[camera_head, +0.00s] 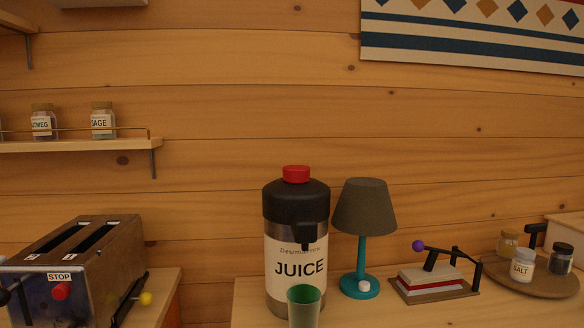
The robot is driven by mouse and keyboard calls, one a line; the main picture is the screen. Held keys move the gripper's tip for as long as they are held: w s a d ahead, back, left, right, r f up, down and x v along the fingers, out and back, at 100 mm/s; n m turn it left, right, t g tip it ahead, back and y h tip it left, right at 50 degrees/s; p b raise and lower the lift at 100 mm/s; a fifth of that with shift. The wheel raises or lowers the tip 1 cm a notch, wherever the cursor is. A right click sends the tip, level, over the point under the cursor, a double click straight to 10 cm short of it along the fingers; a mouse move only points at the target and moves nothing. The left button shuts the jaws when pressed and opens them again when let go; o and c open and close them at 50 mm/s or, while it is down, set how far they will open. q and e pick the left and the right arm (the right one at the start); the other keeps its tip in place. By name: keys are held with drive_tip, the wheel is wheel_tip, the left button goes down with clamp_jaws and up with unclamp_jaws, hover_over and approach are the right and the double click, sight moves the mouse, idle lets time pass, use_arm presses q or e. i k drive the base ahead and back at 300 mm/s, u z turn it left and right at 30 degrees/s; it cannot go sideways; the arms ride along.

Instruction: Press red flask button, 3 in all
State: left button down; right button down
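A juice flask (296,240) with a black top and a steel body stands upright on the wooden counter. Its red button (296,174) sits on top and appears raised. The white label reads "JUICE", and a black spout faces forward. A green cup (304,304) stands in front of the flask below the spout; its lower part is cut off by the picture's edge, and I cannot tell how full it is. Neither of my grippers shows in the head view.
A teal lamp (362,250) stands close right of the flask. Further right are a lever press (436,282) and a round tray (552,284) with spice jars. A toaster (98,262) stands on a separate left counter (160,296). A shelf (75,145) is above it.

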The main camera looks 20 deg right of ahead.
sight(291, 173)
drive_tip(key=z, duration=1.15)
drive_tip(key=k, duration=0.45)
drive_tip(key=u, duration=1.4)
drive_tip(key=i, duration=0.5)
